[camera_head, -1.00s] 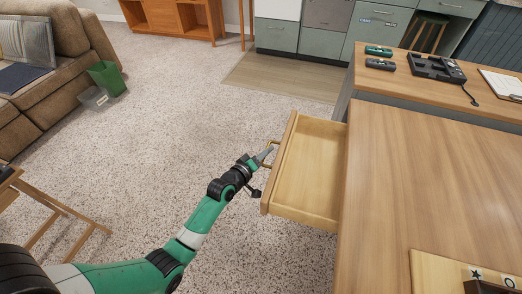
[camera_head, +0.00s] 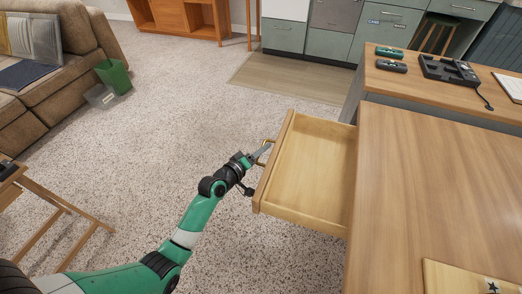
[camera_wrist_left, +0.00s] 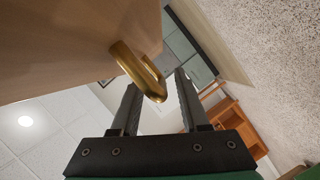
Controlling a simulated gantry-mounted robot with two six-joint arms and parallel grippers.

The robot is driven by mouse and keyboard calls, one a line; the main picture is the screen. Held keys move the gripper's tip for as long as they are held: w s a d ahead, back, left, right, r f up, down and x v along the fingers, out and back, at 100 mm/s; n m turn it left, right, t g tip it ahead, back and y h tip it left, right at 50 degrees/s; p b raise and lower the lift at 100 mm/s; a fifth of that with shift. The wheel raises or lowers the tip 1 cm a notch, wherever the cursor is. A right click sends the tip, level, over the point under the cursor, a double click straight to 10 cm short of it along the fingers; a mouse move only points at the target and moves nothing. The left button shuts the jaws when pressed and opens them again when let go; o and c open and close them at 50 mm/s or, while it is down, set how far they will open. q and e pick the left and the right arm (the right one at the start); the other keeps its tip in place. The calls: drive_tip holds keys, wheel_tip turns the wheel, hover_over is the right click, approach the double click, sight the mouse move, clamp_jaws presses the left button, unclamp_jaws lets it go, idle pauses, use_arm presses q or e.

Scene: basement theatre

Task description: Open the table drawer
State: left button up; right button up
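The wooden table drawer (camera_head: 308,165) sticks well out from the left side of the table (camera_head: 440,180), and its empty inside shows. A brass handle (camera_head: 267,146) is on its front; it also shows large in the left wrist view (camera_wrist_left: 138,68). My left gripper (camera_head: 262,152) is at this handle. In the left wrist view my left gripper's fingers (camera_wrist_left: 158,90) are apart, with the handle's lower end reaching between their tips and a gap beside the right finger. Whether a finger touches the handle I cannot tell. My right gripper is in neither view.
A second table (camera_head: 430,92) behind holds dark devices (camera_head: 448,70). A brown sofa (camera_head: 60,60) and green bin (camera_head: 113,76) stand at the far left, a wooden folding stand (camera_head: 55,215) at the near left. The carpet (camera_head: 170,130) left of the drawer is clear.

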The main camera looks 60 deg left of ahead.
use_arm(q)
drive_tip(key=shift+s, duration=0.1)
drive_tip(key=shift+s+d+r, duration=0.1)
drive_tip(key=shift+s, duration=0.2)
drive_tip(key=p+v, duration=0.3)
drive_tip(key=v, duration=0.7)
drive_tip(key=shift+s+d, duration=0.15)
drive_tip(key=shift+s, duration=0.2)
drive_tip(key=shift+r, duration=0.1)
